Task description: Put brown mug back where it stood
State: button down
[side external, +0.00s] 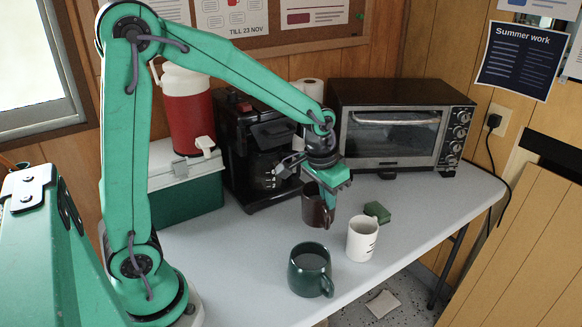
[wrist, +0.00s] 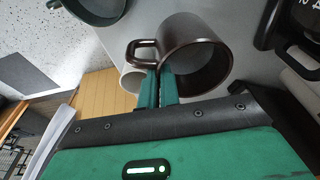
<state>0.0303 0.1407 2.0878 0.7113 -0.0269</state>
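The brown mug (side external: 314,214) is under my gripper in the side view, upright or nearly so. In the wrist view the brown mug (wrist: 203,48) shows its open mouth, with its handle to the left. My gripper (side external: 328,198) reaches down at its rim. In the wrist view the two green fingers of my gripper (wrist: 158,78) are close together with the mug's wall between them. I cannot tell for sure whether the mug's base touches the table (side external: 225,262).
A dark green mug (side external: 309,272) and a white mug (side external: 361,241) stand nearer the front edge. A green sponge (side external: 377,211) lies behind the white mug. A coffee maker (side external: 262,150), a toaster oven (side external: 400,138) and a green cooler (side external: 187,203) line the back. The table's right part is clear.

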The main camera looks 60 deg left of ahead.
jog(key=w+a+f, duration=0.1)
jog(key=a+f, duration=0.1)
jog(key=a, duration=0.1)
jog(key=w+a+f, duration=0.1)
jog(key=a, duration=0.1)
jog(key=shift+w+a+f, duration=0.25)
jog(key=shift+w+f, duration=0.05)
jog(key=shift+w, duration=0.05)
jog(key=shift+f, duration=0.1)
jog(key=shift+s+x, duration=0.2)
jog(key=shift+x, duration=0.75)
jog(key=shift+s+x, duration=0.2)
jog(key=shift+x, duration=0.7)
jog(key=shift+f, duration=0.2)
jog(key=c, duration=1.6)
grip_release()
jog(key=v, duration=1.2)
jog(key=shift+d+r, duration=0.15)
